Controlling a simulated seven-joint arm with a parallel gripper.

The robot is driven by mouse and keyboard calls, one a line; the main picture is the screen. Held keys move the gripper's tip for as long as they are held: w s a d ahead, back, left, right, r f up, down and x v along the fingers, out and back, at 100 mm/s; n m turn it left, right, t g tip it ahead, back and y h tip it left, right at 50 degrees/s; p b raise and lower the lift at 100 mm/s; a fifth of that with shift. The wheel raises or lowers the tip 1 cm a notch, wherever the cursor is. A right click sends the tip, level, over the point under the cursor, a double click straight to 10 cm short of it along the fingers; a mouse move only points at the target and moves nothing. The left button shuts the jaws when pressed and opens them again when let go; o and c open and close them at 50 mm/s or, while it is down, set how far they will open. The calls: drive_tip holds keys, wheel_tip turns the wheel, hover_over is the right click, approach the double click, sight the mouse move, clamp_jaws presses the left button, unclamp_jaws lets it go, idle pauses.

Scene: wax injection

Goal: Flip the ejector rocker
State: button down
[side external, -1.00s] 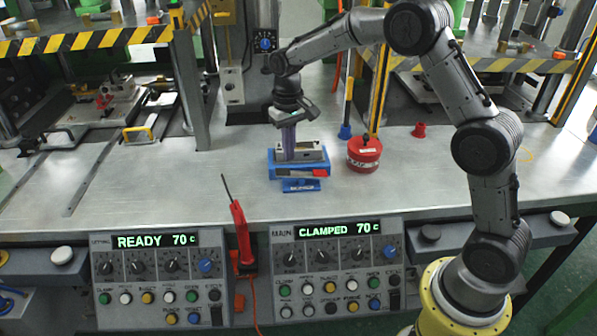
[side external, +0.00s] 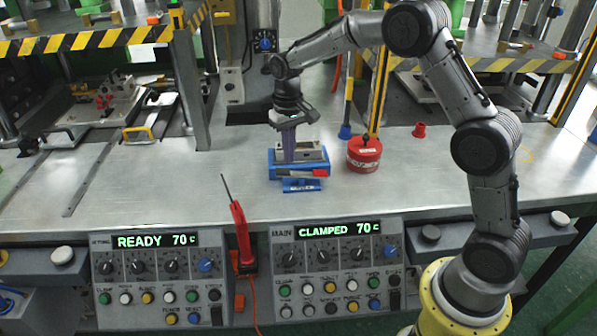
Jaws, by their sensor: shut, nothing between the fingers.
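My gripper (side external: 288,158) points straight down over a blue tray-like block (side external: 275,171) in the middle of the bench. Its long purple-grey fingers are shut with nothing between them. The fingertips are at or just behind a grey metal piece on the block; whether they touch it I cannot tell. Two dark rocker-like switches show on the control panels: one at the right of the MAIN panel (side external: 395,300) and one at the lower right of the left panel (side external: 216,314). Their labels are too small to read surely, and my gripper is well away from both.
A red round tin (side external: 364,154) stands right of the block, with a blue-based yellow post behind it. A small red cup (side external: 419,130) is further right. A red tool (side external: 240,236) with a thin tip stands between the panels.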

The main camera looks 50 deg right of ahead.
sight(289, 171)
drive_tip(key=shift+f, duration=1.95)
idle(0.9)
drive_tip(key=shift+r, duration=3.6)
